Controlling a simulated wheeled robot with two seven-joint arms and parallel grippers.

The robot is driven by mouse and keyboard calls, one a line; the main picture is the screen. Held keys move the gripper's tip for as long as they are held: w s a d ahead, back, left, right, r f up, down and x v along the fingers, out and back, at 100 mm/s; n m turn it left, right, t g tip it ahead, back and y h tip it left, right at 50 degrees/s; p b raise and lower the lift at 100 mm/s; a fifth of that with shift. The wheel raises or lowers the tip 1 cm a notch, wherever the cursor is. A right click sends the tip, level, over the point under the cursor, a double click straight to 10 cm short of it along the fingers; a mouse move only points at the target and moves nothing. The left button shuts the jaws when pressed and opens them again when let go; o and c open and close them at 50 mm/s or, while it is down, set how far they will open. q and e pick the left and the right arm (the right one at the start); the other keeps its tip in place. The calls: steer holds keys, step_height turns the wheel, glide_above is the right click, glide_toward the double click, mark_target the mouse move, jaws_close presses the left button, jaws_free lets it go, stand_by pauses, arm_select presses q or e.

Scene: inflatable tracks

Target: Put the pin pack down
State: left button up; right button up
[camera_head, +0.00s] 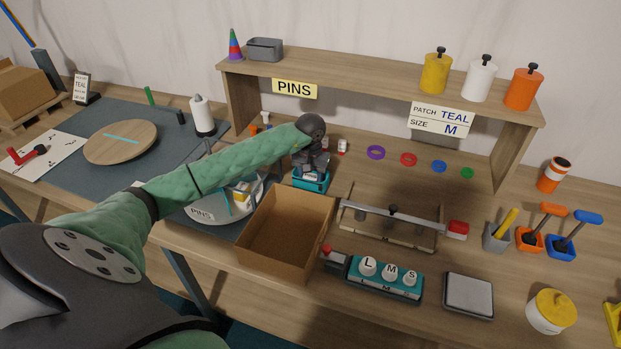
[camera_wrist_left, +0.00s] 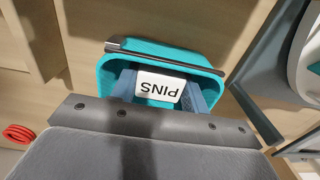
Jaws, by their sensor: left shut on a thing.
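My left gripper (camera_head: 311,166) reaches down over a small teal bin (camera_head: 313,185) on the bench, below the shelf. In the left wrist view its two fingers (camera_wrist_left: 162,92) are shut on the pin pack (camera_wrist_left: 160,87), a white block lettered PINS. The pack shows within the outline of the teal bin (camera_wrist_left: 205,60), which has a dark bar along one rim. I cannot tell whether the pack touches the bin floor. In the head view the gripper hides the pack. My right gripper is not in view.
An open cardboard box (camera_head: 285,238) stands just in front of the bin. A white round dish labelled PINS (camera_head: 203,214) is to the left. The wooden shelf (camera_head: 375,85) with a yellow PINS sign (camera_head: 294,89) rises behind. A metal frame (camera_head: 395,215) stands to the right.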

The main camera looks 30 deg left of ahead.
mark_target(310, 176)
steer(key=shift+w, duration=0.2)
arm_select(q)
steer(key=shift+f, duration=0.1)
steer(key=o, duration=0.9)
steer(key=shift+o, duration=0.4)
steer(key=shift+r, duration=0.5)
step_height(310, 176, up, 11)
steer(key=b, duration=0.5)
steer(key=shift+r, duration=0.15)
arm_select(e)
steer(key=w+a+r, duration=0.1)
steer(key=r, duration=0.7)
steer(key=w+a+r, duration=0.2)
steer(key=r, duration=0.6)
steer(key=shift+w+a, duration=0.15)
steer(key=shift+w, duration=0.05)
